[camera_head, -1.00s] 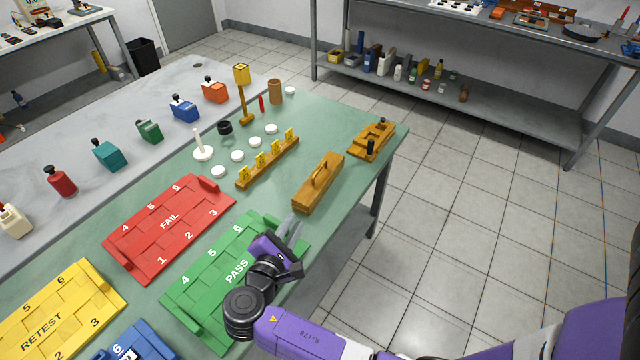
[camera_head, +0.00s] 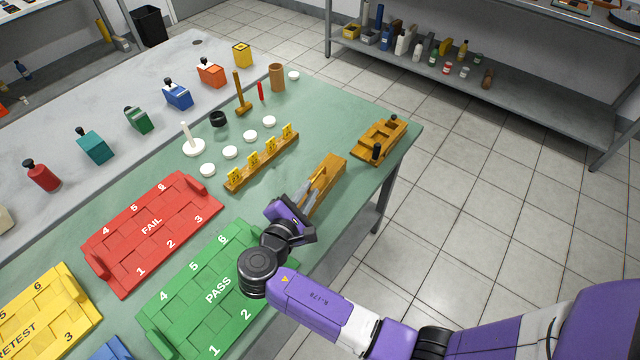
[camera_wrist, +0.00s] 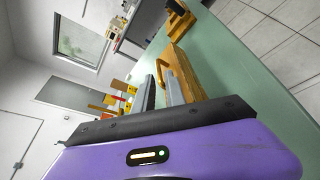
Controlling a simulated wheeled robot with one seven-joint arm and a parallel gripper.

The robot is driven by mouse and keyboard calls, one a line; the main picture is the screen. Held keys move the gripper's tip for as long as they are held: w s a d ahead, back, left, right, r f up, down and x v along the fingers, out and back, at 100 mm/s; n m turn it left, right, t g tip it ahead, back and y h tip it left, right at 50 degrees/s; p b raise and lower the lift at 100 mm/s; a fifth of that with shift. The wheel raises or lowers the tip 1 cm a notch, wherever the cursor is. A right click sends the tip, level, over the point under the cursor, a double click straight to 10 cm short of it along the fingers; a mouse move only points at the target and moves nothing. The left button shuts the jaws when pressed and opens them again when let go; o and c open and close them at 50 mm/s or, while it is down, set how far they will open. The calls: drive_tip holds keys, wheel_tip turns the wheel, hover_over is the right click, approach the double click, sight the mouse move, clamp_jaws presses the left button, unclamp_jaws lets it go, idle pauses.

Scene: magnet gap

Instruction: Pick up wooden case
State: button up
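The wooden case (camera_head: 328,176) is a long brown box with a raised handle along its top. It lies on the green bench top near the right edge. My gripper (camera_head: 310,188) is at the near end of the case, with its two grey fingers apart and pointing along it. The fingers partly cover the case and its handle in the head view. I cannot tell whether a finger touches the handle.
The green PASS tray (camera_head: 205,290) lies under and left of my wrist. A wooden rack with yellow tags (camera_head: 262,160) stands left of the case. A wooden holder with black knobs (camera_head: 380,142) sits beyond it. The red FAIL tray (camera_head: 150,230) is farther left.

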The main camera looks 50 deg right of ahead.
sight(317, 176)
drive_tip(key=p+x, duration=0.1)
drive_tip(key=x, duration=0.6)
drive_tip(key=shift+w, duration=0.1)
clamp_jaws()
idle(1.3)
